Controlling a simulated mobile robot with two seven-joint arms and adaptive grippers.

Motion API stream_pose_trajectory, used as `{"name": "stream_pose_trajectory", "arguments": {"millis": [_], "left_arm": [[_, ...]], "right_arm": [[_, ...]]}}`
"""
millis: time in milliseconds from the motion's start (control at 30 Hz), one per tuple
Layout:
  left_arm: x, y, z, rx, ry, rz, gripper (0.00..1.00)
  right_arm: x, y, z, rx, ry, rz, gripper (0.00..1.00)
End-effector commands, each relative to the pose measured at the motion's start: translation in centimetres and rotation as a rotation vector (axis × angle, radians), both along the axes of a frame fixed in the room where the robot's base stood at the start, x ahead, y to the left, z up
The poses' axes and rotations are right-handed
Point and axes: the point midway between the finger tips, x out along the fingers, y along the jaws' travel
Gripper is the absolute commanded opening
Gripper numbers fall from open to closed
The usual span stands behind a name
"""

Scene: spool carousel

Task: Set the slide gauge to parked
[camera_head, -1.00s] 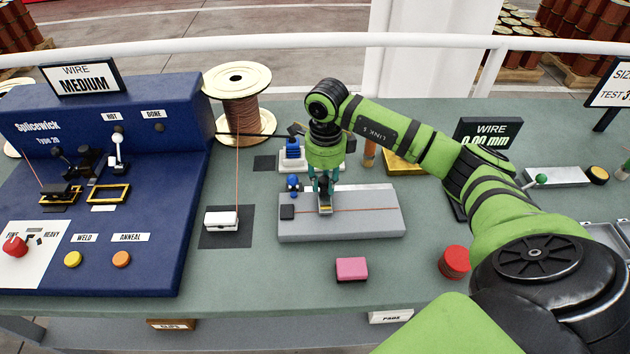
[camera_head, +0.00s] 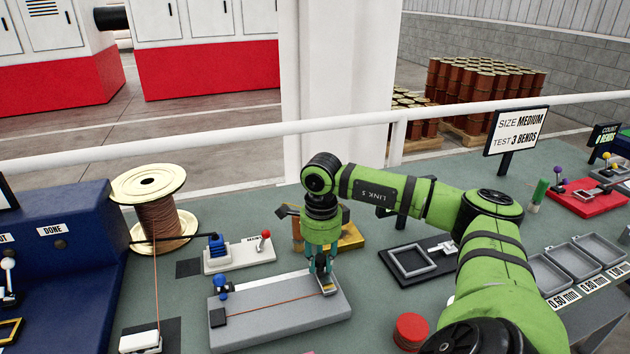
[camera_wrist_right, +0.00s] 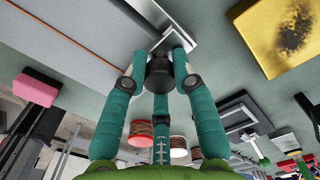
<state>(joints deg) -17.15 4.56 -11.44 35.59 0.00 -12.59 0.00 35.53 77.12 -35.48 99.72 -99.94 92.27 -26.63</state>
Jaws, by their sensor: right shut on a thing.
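The slide gauge is a long grey bed (camera_head: 275,328) on the table, with a copper wire (camera_head: 270,308) lying along it. A small slider (camera_head: 327,287) sits at the bed's right end. My right gripper (camera_head: 321,268) points down over that end, its teal fingers shut on the slider's black knob (camera_wrist_right: 159,74). The wrist view also shows the slider's pale metal edge (camera_wrist_right: 184,38) beyond the fingertips. The fingers partly hide the slider, and I see no parked mark. A blue-knobbed clamp (camera_head: 222,287) and a dark block (camera_head: 217,318) are at the bed's left end. My left gripper is out of view.
A wire spool (camera_head: 158,215) and a blue-knobbed base with a red lever (camera_head: 239,253) stand behind the bed. A gold block (camera_head: 350,238) is behind my gripper. Red discs (camera_head: 410,330), a black plate with a frame (camera_head: 392,275) and grey trays (camera_head: 580,262) lie to the right.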

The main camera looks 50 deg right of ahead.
Motion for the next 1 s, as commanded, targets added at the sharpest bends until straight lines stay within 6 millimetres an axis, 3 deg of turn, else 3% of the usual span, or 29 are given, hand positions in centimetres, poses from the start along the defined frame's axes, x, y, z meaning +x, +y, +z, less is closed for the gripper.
{"name": "stream_pose_trajectory", "arguments": {"millis": [133, 167, 567, 767, 1000], "left_arm": [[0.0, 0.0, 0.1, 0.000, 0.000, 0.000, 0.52], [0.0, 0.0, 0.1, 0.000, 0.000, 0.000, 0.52], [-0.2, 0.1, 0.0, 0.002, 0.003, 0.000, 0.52], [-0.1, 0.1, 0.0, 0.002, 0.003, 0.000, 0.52], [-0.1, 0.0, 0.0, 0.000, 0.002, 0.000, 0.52]], "right_arm": [[-0.1, -0.4, 0.2, -0.011, 0.004, -0.006, 0.00], [-0.1, -0.4, 0.2, -0.011, 0.005, -0.006, 0.38], [0.0, -0.3, 0.5, -0.008, 0.001, -0.004, 0.38], [0.1, -0.2, 3.5, -0.007, -0.004, -0.004, 0.38], [0.1, -0.2, 8.6, -0.006, -0.006, -0.004, 0.38]]}}
